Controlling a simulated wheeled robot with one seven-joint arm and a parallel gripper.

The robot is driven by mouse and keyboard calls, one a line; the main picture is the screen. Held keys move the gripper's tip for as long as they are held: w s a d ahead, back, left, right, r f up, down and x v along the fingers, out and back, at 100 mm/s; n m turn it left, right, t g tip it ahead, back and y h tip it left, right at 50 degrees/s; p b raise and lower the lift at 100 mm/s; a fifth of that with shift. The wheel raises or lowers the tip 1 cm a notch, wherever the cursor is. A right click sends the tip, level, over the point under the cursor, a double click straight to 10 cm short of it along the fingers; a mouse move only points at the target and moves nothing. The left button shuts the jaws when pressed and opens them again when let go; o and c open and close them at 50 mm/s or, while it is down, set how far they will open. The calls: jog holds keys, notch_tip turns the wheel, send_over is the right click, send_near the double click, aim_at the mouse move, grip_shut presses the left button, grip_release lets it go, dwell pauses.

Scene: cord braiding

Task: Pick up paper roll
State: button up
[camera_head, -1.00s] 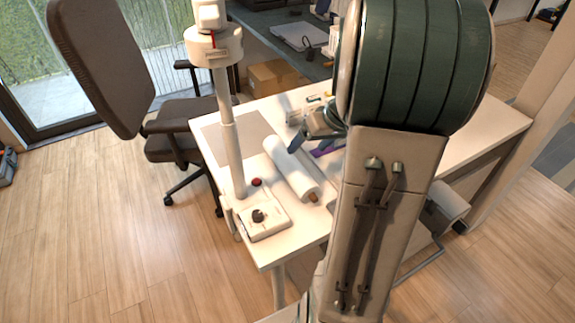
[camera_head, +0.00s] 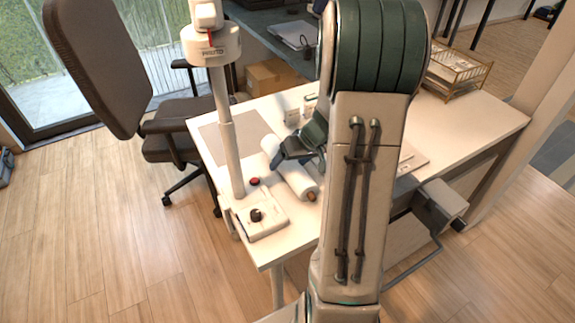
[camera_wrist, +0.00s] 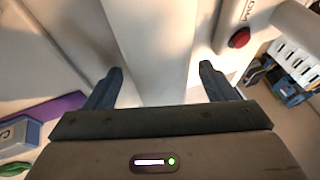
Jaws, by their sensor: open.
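The white paper roll (camera_head: 298,182) lies on the white table, its near end showing a brown core. In the wrist view the paper roll (camera_wrist: 150,45) runs up the middle of the picture between my two fingers. My gripper (camera_wrist: 160,88) is open, with one dark finger on each side of the roll. In the head view my gripper (camera_head: 285,152) is over the roll's far half and hides part of it. I cannot tell whether the fingers touch the roll.
Left of the roll stands a white post on a control base (camera_head: 262,218) with a red button (camera_wrist: 239,38). A purple item (camera_wrist: 55,118) and a green item (camera_wrist: 14,168) lie at left in the wrist view. A wire tray (camera_head: 455,75) stands at the table's back right.

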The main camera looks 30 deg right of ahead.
jog(key=c, duration=1.3)
jog(key=shift+r, duration=0.1)
